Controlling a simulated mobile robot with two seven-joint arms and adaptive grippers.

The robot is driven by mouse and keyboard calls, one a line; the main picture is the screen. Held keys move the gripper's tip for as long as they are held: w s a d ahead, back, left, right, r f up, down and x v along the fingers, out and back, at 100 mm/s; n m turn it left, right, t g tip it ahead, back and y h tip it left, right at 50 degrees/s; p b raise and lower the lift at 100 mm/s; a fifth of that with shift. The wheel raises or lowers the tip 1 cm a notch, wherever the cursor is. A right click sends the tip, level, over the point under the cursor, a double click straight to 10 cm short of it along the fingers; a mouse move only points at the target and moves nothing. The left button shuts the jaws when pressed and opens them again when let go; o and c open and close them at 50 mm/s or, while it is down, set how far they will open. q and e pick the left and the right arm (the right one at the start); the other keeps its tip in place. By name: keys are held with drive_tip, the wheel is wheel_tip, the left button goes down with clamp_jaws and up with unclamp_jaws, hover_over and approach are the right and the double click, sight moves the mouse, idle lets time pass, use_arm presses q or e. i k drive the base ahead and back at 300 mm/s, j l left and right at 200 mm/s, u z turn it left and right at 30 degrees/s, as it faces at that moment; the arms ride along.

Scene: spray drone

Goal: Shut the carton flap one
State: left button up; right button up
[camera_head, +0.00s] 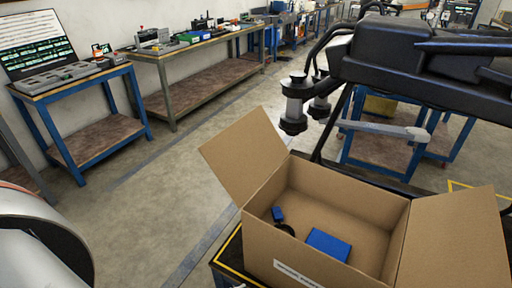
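An open cardboard carton (330,205) stands at the lower middle on a dark stand with a yellow edge. Its left flap (245,157) is raised and leans outward to the left. Its right flap (456,243) is also open and spreads outward to the right. Inside the carton lie a flat blue box (328,244), a small blue piece (278,214) and a dark item (286,230) beside it. Neither of my grippers is in view. A white rounded part of my own arm shows at the lower left. Which flap is flap one cannot be told.
A large black drone (425,65) is behind the carton at the upper right, its nozzle-like parts near the left flap. A blue-framed cart (375,150) stands behind it. Workbenches (75,78) line the left wall. The floor left of the carton is clear.

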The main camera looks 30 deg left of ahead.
sight(245, 154)
drive_tip(key=j+z, duration=0.15)
drive_tip(key=j, duration=0.4)
drive_tip(key=j+z, duration=0.2)
drive_tip(key=j, duration=0.3)
drive_tip(key=j+z, duration=0.15)
drive_tip(key=j, duration=0.4)
drive_tip(key=k+j+z, duration=0.2)
drive_tip(key=j, duration=0.3)
drive_tip(key=j+z, duration=0.15)
drive_tip(key=j, duration=0.4)
drive_tip(key=k+j+z, duration=0.2)
drive_tip(key=j, duration=0.25)
drive_tip(key=i+j, duration=0.05)
